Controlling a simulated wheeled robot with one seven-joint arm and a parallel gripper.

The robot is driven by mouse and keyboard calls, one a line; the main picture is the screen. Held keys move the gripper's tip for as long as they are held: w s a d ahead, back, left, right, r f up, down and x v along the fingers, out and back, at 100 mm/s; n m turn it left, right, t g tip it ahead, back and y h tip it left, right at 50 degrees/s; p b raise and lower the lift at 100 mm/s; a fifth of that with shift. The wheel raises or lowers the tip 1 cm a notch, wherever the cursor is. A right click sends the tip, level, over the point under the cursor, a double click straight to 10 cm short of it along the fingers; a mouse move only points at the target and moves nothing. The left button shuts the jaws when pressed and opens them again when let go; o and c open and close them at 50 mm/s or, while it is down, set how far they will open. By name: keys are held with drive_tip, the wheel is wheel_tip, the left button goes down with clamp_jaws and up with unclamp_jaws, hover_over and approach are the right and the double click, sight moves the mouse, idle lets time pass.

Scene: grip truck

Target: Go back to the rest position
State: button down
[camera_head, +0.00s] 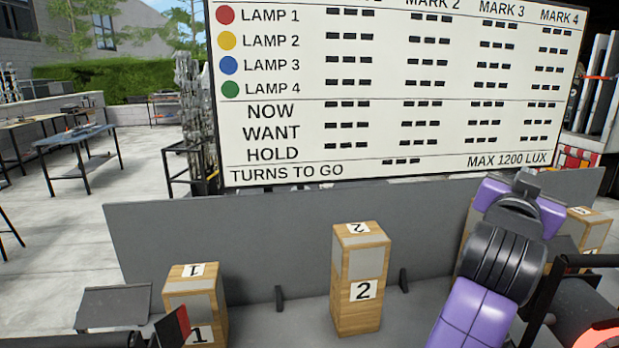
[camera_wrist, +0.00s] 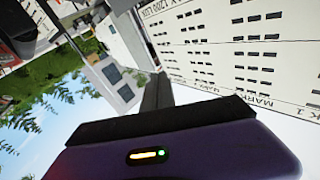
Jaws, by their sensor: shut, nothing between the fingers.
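My gripper (camera_wrist: 156,84) shows in the wrist view as a dark, narrow pair of fingers pressed together beyond the purple housing. It is shut and empty, held up in the air and turned so the scene appears upside down. In the head view my purple and black arm rises at the right, in front of the grey panel (camera_head: 250,240) and below the lamp board (camera_head: 400,95). The gripper's fingertips cannot be made out clearly there.
Wooden block 1 (camera_head: 195,290) stands at the left and taller block 2 (camera_head: 360,262) in the middle. Another wooden block (camera_head: 594,236) is partly hidden behind my arm at the right. A blue-topped table (camera_head: 75,137) stands far left, with open paved floor around it.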

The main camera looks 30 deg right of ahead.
drive_tip(key=w+a+f+n+t+y, duration=0.1)
drive_tip(key=w+a+n+t+y, duration=0.15)
drive_tip(key=a+n+t, duration=0.5)
drive_tip(key=w+a+f+n+t+y, duration=0.2)
drive_tip(key=a+n+t+y, duration=0.3)
drive_tip(key=a, duration=0.4)
drive_tip(key=s+a+f+n+t+y, duration=0.1)
drive_tip(key=s+a+f+n+y, duration=0.25)
drive_tip(key=a+f, duration=0.2)
drive_tip(key=s+a+f+n+t+y, duration=0.2)
drive_tip(key=a+f+n+y, duration=0.1)
drive_tip(key=a+f+y, duration=0.3)
drive_tip(key=s+a+f+m+g, duration=0.1)
drive_tip(key=s+a+f+g, duration=0.3)
drive_tip(key=s+f, duration=0.6)
drive_tip(key=s+a+f+m+g+y+b, duration=0.1)
drive_tip(key=s+a+f+m+g, duration=0.1)
drive_tip(key=s+f, duration=0.9)
drive_tip(key=s+a+g, duration=0.1)
drive_tip(key=s+g, duration=0.1)
drive_tip(key=s, duration=0.1)
drive_tip(key=shift+s+a, duration=0.35)
drive_tip(key=shift+a, duration=0.05)
